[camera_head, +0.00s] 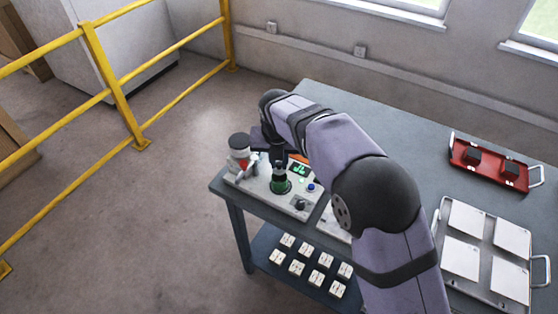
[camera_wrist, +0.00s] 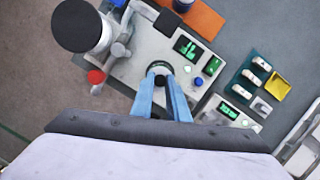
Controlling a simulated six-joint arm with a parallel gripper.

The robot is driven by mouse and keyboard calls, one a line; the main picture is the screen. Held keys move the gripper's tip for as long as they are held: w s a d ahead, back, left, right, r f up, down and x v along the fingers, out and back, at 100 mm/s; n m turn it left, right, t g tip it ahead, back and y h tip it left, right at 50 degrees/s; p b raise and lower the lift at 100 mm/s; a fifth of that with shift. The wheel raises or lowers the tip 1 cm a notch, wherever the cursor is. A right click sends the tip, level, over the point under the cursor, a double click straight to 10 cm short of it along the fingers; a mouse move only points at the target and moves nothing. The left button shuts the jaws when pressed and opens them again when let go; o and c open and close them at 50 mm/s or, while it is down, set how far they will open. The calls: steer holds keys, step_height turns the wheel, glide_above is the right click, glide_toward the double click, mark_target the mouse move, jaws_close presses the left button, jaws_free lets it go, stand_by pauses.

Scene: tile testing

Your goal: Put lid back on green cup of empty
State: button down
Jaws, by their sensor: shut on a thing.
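The green cup (camera_head: 280,185) stands on the grey test machine near the table's left front corner. A dark lid (camera_head: 278,170) shows directly above the cup, in line with it; I cannot tell whether it touches the rim. My gripper (camera_head: 277,155) points down over the cup with its fingers close together. The cup's green body is hidden beneath in that view.
The test machine (camera_wrist: 144,48) carries a green display (camera_head: 300,170), a blue button (camera_head: 311,187) and a black-topped unit (camera_head: 239,141) at left. A red tray (camera_head: 488,180) and a metal tray with white tiles (camera_head: 462,256) lie right. A lower shelf holds several small white blocks (camera_head: 296,267).

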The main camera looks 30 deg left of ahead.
mark_target(279, 167)
steer(key=shift+f+b, duration=0.4)
steer(key=shift+f, duration=1)
steer(key=shift+p, duration=0.65)
stand_by(0.5)
steer(key=shift+f+p, duration=0.2)
steer(key=shift+p, duration=0.35)
stand_by(1.6)
steer(key=c, duration=1.2)
jaws_free()
steer(key=shift+o, duration=0.2)
steer(key=shift+r, duration=0.15)
steer(key=shift+r+p, duration=3.3)
steer(key=shift+r, duration=0.1)
